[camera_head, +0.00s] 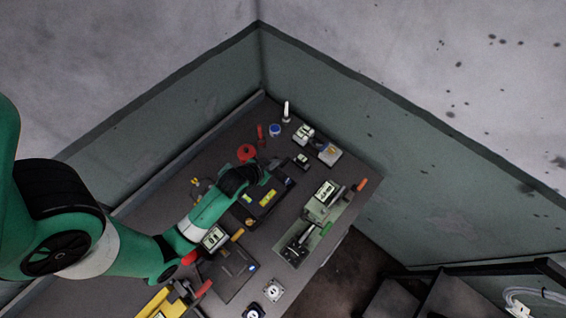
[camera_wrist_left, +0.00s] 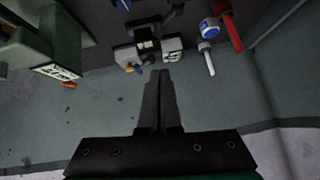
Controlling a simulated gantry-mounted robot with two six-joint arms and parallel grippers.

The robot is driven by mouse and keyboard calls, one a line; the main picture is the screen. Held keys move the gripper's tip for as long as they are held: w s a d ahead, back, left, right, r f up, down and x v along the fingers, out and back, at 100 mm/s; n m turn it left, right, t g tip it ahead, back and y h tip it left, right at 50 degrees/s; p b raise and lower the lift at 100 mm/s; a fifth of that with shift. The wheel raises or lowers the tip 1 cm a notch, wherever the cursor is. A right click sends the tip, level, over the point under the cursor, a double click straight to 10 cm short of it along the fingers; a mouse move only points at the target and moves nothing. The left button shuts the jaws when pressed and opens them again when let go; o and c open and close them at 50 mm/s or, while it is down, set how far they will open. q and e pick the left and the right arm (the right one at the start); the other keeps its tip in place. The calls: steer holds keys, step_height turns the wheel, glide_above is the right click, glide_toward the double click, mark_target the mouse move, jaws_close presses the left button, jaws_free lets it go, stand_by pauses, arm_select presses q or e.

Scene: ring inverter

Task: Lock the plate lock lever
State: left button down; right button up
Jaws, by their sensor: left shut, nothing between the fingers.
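My left gripper (camera_head: 261,170) is at the end of the green arm, above the workbench (camera_head: 318,268). In the left wrist view its two dark fingers (camera_wrist_left: 158,75) are together with nothing between them. The green fixture (camera_head: 317,209) stands to its right on the bench, with an orange handle (camera_head: 361,184) at its far end and a small green lever (camera_head: 326,228) at its side. The fixture seems to show at the upper left of the wrist view (camera_wrist_left: 60,50). I cannot tell which part is the plate lock lever. My right gripper is not in view.
A black case (camera_head: 263,198) lies under and beside the gripper. A red round part (camera_head: 246,152), a blue-topped pot (camera_head: 275,130), a white bottle (camera_head: 286,112) and a grey device (camera_head: 324,150) stand toward the back corner. Walls close off the back and right.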

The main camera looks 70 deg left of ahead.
arm_select(q)
steer(key=b, duration=0.3)
glide_above(287, 160)
steer(key=s+d, duration=0.2)
steer(key=s, duration=0.1)
step_height(287, 160, down, 6)
steer(key=f, duration=0.4)
steer(key=shift+w+a+f+b, duration=0.2)
steer(key=shift+w+b, duration=0.1)
steer(key=shift+f, duration=0.1)
